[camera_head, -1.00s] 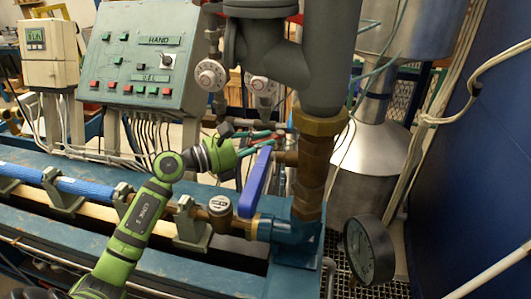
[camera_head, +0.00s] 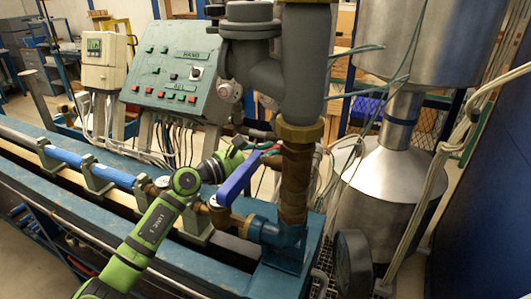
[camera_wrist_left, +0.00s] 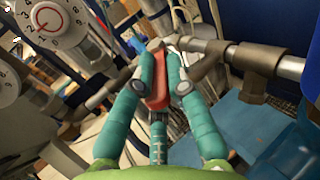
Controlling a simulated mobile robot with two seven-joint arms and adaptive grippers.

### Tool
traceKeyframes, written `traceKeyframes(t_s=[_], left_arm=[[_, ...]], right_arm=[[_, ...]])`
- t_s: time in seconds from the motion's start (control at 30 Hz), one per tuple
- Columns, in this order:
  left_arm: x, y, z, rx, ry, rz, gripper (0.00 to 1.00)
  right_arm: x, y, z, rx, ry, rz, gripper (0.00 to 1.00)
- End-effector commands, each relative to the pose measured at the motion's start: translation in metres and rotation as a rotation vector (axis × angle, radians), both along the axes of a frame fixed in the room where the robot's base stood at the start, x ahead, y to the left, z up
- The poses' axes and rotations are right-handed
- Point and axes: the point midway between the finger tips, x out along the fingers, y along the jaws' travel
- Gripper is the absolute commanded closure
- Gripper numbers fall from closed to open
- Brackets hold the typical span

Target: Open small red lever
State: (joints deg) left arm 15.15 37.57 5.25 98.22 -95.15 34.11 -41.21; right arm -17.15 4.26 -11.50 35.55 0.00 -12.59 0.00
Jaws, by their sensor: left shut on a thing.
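The small red lever (camera_wrist_left: 156,84) shows in the left wrist view between the two teal fingers of my left gripper (camera_wrist_left: 162,82), near their tips. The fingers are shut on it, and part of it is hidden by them. In the head view my left gripper (camera_head: 262,148) reaches in behind the large blue lever (camera_head: 238,180), near the brown vertical pipe. The red lever is too small and covered to make out clearly there. My right gripper is in neither view.
The blue lever stands close in front of my left wrist. A brown pipe (camera_head: 296,180) rises just right of the gripper, with a dark round gauge (camera_head: 352,262) lower right. A green control box (camera_head: 178,82) stands behind. In the wrist view, a dial (camera_wrist_left: 48,20) is at upper left.

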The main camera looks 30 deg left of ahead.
Motion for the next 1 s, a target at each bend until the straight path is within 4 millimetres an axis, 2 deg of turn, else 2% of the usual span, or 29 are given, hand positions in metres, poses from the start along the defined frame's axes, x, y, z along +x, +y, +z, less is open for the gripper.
traceKeyframes(t_s=[0.17,0.2,0.27,0.5,0.67,0.77,1.0], left_arm=[[0.001,0.003,0.004,-0.001,-0.009,0.008,1.0],[0.001,0.003,0.004,-0.001,-0.009,0.009,0.77],[0.001,0.003,0.004,-0.001,-0.009,0.008,0.57],[0.0,0.002,0.002,-0.001,-0.005,0.004,0.57],[-0.003,0.003,0.001,0.0,-0.003,0.003,0.57],[-0.012,0.007,0.0,0.0,-0.001,0.004,0.57],[-0.051,0.025,-0.001,0.001,0.002,0.003,0.57]], right_arm=[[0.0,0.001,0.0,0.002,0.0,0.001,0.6],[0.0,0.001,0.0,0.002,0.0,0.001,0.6],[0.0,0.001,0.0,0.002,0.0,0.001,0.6],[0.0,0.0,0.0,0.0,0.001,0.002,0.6],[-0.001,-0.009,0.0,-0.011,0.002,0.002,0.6],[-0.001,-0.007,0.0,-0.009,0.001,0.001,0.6],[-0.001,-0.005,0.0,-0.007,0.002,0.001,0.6]])
